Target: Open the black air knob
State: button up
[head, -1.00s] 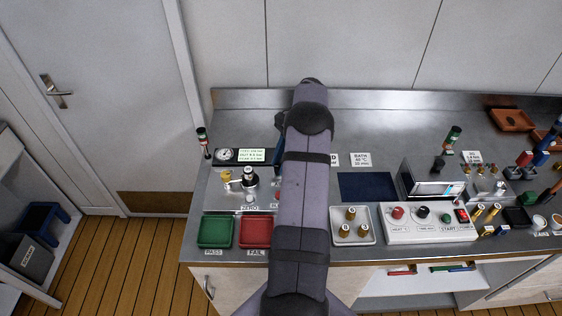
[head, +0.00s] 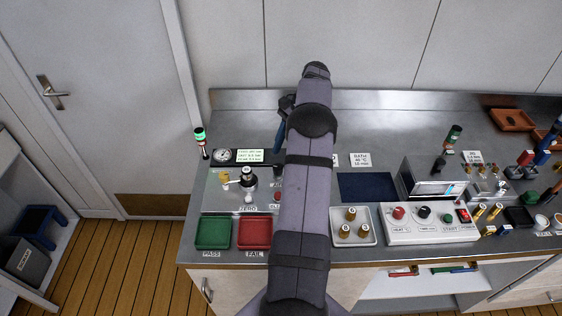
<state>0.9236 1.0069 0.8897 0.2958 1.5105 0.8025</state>
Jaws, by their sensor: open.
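The black air knob (head: 278,168) is a small dark knob at the right end of the steel test fixture (head: 225,202), just left of my arm in the head view. A partly covered label lies in front of it. My gripper (head: 279,145) is only partly visible beside my arm, its blue finger pointing down behind and above the knob. A gap shows between finger and knob in the picture, and the gripper looks empty. The jaws are open, though my arm hides part of them. The knob's turn position is too small to tell.
A gauge (head: 223,156) and display (head: 250,156) stand behind the fixture, with a lit green signal light (head: 199,136) to their left. Green (head: 213,248) and red (head: 255,248) trays lie in front.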

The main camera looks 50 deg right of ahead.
jog(key=shift+v, duration=1.6)
jog(key=shift+a, duration=0.1)
